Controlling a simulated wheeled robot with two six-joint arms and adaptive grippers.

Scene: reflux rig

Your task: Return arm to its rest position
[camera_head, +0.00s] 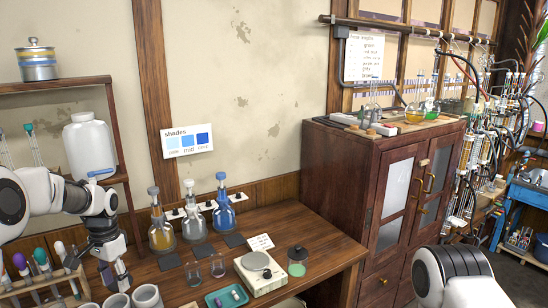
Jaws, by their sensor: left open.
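My left arm comes in from the left, and my left gripper (115,277) points down over the left part of the wooden bench (325,252). It is open, and I see nothing between its fingers. It is close to the grey-white cups (147,296) and the test tube rack (45,284); whether it touches them I cannot tell. Part of my right arm (455,276) shows at the bottom right, with its gripper out of the frame.
Three stoppered flasks (193,228) stand at the back of the bench. Two small beakers (218,265), a balance (259,272), a jar with green contents (297,262) and a teal tray (227,297) are nearer. A wooden cabinet (340,180) stands to the right.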

